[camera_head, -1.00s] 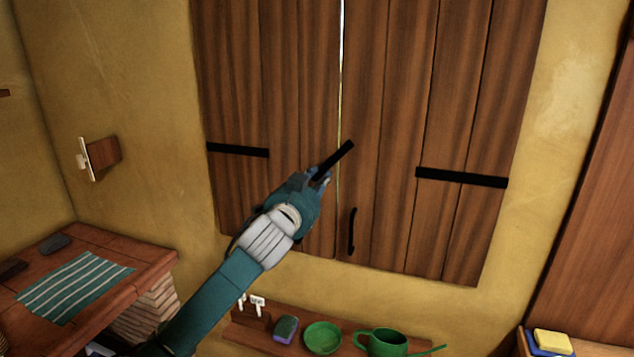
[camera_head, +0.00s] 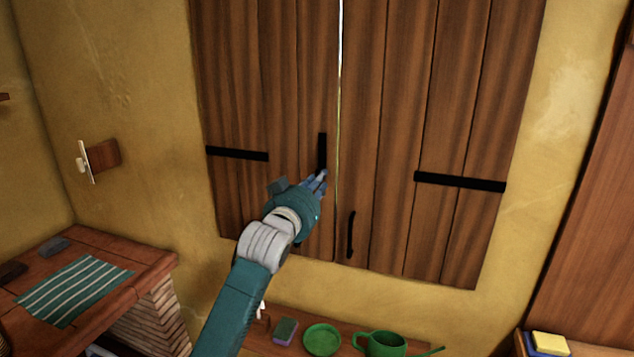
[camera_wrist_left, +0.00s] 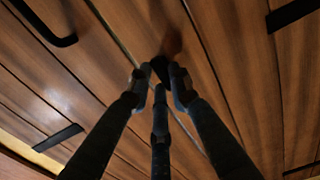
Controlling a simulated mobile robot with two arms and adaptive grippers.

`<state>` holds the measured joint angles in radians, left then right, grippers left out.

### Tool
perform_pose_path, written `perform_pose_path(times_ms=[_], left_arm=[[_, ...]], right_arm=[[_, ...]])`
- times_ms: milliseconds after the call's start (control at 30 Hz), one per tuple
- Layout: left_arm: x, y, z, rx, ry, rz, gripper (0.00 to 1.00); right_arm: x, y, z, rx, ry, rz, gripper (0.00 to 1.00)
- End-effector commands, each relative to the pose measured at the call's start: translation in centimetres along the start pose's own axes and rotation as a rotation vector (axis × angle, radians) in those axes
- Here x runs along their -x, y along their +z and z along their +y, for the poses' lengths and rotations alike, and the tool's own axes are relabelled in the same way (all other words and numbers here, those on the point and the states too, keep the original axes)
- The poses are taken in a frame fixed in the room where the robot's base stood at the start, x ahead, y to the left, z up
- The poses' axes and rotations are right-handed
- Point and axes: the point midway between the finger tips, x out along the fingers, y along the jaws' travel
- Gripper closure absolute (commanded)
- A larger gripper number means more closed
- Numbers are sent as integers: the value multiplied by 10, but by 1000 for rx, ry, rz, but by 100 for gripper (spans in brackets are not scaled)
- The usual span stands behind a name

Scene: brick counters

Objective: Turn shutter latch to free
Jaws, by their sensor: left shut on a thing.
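The shutter latch (camera_head: 322,150) is a short black bar. It stands nearly upright on the left wooden shutter (camera_head: 270,85), just left of the light gap, and does not cross it. The right shutter (camera_head: 400,100) hangs beside it. My left gripper (camera_head: 319,180) is at the latch's lower end and shut on it. In the left wrist view the fingertips (camera_wrist_left: 160,78) close around a small dark piece of the latch (camera_wrist_left: 160,66); the rest of it is hidden. My right gripper is not in view.
A black pull handle (camera_head: 351,235) is on the right shutter. Black straps (camera_head: 237,153) (camera_head: 460,181) cross both shutters. Below, a shelf holds a sponge (camera_head: 285,330), a green bowl (camera_head: 322,340) and a green watering can (camera_head: 386,344). A brick counter (camera_head: 150,262) stands at left.

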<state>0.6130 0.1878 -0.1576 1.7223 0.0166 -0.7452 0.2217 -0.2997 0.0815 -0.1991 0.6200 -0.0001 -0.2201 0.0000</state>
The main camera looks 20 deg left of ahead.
Motion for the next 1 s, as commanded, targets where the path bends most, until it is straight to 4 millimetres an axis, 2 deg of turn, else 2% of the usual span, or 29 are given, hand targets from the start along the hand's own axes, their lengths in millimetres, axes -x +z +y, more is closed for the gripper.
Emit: perform_pose_path(times_ms=[533, 567, 667, 1000], left_arm=[[0, 0, 1, 29, 2, 1, 100], [0, 0, 1, 29, 2, 1, 79], [0, -1, 1, 28, 2, 1, 60], [2, 0, 0, 25, 0, 1, 60]], right_arm=[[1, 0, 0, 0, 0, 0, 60], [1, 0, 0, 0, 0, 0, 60], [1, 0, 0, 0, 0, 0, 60], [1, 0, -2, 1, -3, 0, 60]])
